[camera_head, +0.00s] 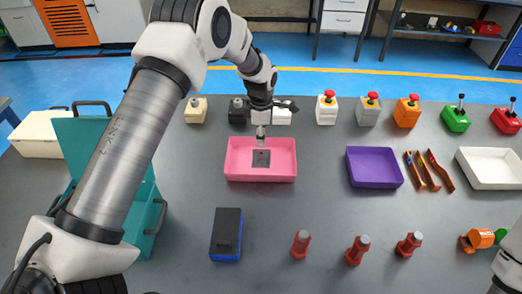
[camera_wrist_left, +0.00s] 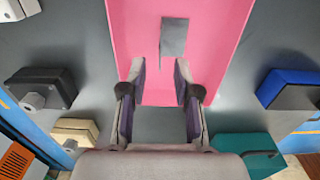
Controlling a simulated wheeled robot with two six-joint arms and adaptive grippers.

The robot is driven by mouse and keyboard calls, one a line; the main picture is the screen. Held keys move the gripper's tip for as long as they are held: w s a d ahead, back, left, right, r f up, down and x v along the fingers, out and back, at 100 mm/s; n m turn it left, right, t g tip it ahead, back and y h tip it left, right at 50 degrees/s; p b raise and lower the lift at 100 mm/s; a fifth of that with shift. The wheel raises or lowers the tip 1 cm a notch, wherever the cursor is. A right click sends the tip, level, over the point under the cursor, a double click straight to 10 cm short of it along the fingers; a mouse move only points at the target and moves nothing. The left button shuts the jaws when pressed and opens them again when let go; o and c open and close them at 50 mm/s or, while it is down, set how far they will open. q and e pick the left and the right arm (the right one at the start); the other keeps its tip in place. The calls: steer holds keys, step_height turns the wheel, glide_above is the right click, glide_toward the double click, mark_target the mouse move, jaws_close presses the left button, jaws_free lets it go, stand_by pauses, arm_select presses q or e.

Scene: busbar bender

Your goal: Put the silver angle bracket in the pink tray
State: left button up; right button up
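The silver angle bracket (camera_head: 261,158) lies in the pink tray (camera_head: 234,173), against its floor toward the middle. In the left wrist view the bracket (camera_wrist_left: 174,37) shows as a grey plate on the pink tray (camera_wrist_left: 217,45), ahead of the fingertips. My left gripper (camera_head: 261,138) points down over the tray's far side. In the left wrist view my left gripper (camera_wrist_left: 160,72) has its two fingers apart with nothing between them. The bracket is clear of the fingers there. My right gripper is not in view.
A purple tray (camera_head: 374,181) and a white tray (camera_head: 470,180) lie to the right. Several push-button boxes stand along the back. A teal toolbox (camera_head: 147,214) is at left, a blue-black block (camera_head: 226,233) in front. Red posts (camera_head: 357,250) stand at the front right.

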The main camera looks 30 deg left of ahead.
arm_select(q)
step_height(320, 180, up, 6)
steer(key=shift+f+b, duration=0.1)
steer(key=shift+b, duration=0.35)
